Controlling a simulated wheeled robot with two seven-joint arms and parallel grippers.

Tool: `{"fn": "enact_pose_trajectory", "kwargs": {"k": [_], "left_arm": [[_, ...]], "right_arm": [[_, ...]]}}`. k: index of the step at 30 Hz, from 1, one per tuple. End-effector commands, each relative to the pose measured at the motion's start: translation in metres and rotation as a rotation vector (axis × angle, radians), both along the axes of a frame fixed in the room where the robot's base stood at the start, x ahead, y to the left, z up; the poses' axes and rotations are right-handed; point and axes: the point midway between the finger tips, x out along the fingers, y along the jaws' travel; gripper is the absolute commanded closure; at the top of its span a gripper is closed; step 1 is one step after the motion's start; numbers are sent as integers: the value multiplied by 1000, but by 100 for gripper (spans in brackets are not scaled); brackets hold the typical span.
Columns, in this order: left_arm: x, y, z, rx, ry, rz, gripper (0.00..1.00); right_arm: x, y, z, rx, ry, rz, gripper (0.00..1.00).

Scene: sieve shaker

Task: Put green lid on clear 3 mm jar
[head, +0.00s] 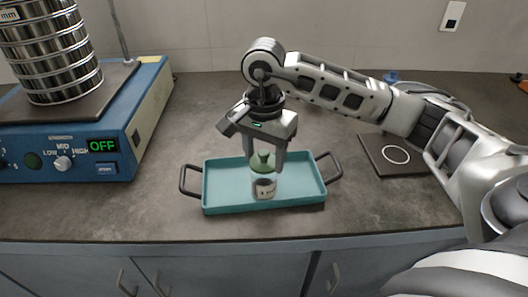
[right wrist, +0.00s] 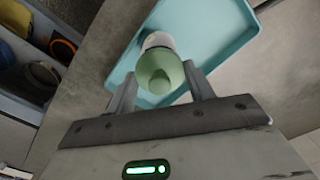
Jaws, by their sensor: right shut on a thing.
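The clear jar with a white label (head: 264,188) stands upright in the teal tray (head: 225,198); the label's print is too small to read. The green lid (head: 262,163) with its knob is right over the jar's mouth; I cannot tell whether it touches the rim. My right gripper (head: 264,162) points down and is shut on the green lid, one finger on each side. In the right wrist view the lid (right wrist: 160,75) is between the fingers (right wrist: 162,88), and the jar (right wrist: 157,40) shows behind it. My left gripper is not in view.
The tray has dark handles at both ends. A blue sieve shaker (head: 130,125) with a stack of metal sieves (head: 55,55) stands at left, its display reading OFF. A dark square plate with a white ring (head: 396,155) lies at right. The counter's front edge is near the tray.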

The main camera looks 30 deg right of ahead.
Motion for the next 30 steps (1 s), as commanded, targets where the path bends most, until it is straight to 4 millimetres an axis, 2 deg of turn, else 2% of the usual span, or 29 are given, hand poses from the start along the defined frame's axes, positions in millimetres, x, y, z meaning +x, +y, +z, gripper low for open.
{"fn": "enact_pose_trajectory", "kwargs": {"k": [9,16,17,18,19,27,30], "left_arm": [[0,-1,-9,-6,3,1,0],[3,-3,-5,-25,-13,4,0],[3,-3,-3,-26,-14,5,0],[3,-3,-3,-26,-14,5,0],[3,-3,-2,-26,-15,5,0],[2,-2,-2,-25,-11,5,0],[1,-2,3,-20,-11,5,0]], "right_arm": [[0,0,-7,0,0,-1,69],[0,0,-13,1,0,-1,69],[0,0,-12,1,0,-1,42],[0,0,-11,1,0,-1,31],[0,0,-11,1,0,-1,26],[0,0,-11,0,1,-1,26],[0,0,-5,1,0,-1,26]]}}
